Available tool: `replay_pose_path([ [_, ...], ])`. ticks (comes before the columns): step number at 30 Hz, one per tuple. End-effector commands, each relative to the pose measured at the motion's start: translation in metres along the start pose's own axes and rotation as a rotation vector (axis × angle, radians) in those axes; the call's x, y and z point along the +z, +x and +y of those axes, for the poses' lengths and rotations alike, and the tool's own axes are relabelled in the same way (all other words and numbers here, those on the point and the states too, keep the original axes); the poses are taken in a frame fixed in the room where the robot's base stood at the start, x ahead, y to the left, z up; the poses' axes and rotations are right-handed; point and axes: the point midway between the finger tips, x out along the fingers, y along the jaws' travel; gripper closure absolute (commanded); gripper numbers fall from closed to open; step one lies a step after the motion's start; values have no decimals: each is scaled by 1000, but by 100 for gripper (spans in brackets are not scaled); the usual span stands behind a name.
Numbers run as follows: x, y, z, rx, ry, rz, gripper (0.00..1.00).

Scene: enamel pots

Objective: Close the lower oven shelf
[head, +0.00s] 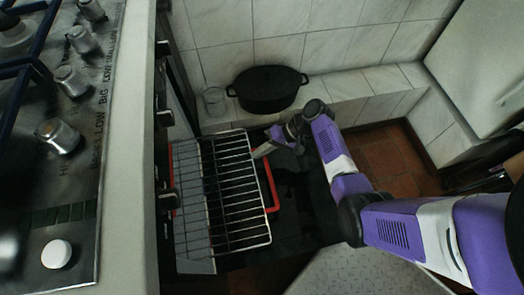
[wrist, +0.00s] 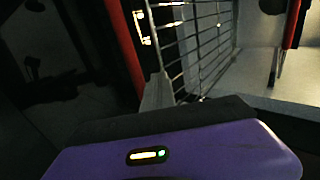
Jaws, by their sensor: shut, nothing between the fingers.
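A wire oven shelf (head: 228,190) is pulled out of the oven at the left in the head view, its bars out over the dark floor area. A red-edged piece (head: 270,188) shows beneath it and past its right edge; the rack hides most of it, so I cannot tell whether it is a second shelf or a tray. My gripper (head: 262,151) is at the rack's right side, near its far corner, shut and empty. In the wrist view the gripper tip (wrist: 158,90) is between a red bar (wrist: 124,45) and the wire bars (wrist: 195,50); contact is unclear.
A counter with a hob (head: 65,150) and knobs stands above the oven at the left. A black pot (head: 267,88) and a glass (head: 214,101) stand on a tiled ledge behind the rack. Tiled floor (head: 385,165) is open at the right.

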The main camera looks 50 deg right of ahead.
Motion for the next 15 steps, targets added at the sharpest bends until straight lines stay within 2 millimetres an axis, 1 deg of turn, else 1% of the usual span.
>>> replay_pose_path([
  [5, 2, 23, -23, 0, -5, -6, 100],
  [8, 2, 44, -42, 0, -6, -7, 100],
  [15, 2, 104, -96, -1, -9, -7, 100],
])
